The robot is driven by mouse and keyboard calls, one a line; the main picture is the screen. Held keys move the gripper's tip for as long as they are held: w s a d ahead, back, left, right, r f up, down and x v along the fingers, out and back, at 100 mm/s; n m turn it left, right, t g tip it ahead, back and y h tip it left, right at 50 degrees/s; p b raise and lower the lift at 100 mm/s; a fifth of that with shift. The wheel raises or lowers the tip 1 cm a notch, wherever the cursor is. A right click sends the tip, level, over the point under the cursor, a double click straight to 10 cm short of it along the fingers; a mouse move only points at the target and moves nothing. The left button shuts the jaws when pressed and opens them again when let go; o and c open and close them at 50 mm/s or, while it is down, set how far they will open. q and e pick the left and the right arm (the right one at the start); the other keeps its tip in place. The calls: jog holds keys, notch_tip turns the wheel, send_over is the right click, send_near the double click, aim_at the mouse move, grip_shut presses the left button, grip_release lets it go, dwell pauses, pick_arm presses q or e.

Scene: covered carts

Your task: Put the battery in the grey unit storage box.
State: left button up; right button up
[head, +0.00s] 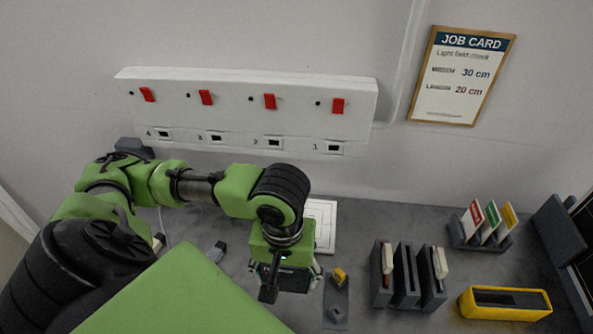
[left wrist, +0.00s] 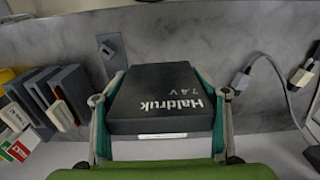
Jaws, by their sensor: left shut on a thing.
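A black battery (left wrist: 160,98) marked "Haldruk 7.4 V" is held between the teal-sided fingers of my left gripper (left wrist: 162,92) in the left wrist view. In the head view my left gripper (head: 291,280) points down over the grey bench, left of centre, and partly hides the battery (head: 287,283). The grey slotted boxes (head: 406,278) stand to its right, apart from it; pale flat pieces stick up from some of them. I cannot tell for sure which is the grey unit storage box. My right gripper is not in view.
A yellow open box (head: 505,291) lies at the right. A grey rack (head: 481,239) of coloured cards stands behind it. A small grey plate (head: 337,310) with a yellow part lies beside the gripper. A white switch panel (head: 250,108) and a job card (head: 461,77) hang on the wall.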

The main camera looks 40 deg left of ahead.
pick_arm(q)
jog(key=w+a+f, duration=0.1)
jog(key=w+f, duration=0.1)
jog(key=w+a+f+b, duration=0.1)
jog(key=w+a+f, duration=0.1)
jog(key=w, duration=0.1)
jog(key=w+a+f+b, duration=0.1)
jog(key=w+f, duration=0.1)
jog(key=shift+w+a+f, duration=0.2)
jog(key=shift+w+f, duration=0.05)
jog(key=shift+f, duration=0.05)
jog(key=shift+w+a+f, duration=0.15)
jog(key=shift+w+f, duration=0.2)
jog(key=shift+f, duration=0.15)
jog(key=f, duration=0.3)
jog(key=shift+w+a, duration=0.1)
jog(key=shift+w, duration=0.1)
jog(key=shift+f, duration=0.3)
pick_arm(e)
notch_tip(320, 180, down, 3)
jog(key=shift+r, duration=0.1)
pick_arm(q)
jog(key=shift+f, duration=0.1)
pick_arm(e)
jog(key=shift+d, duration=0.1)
pick_arm(q)
jog(key=o, duration=1.4)
jog(key=shift+o, duration=0.2)
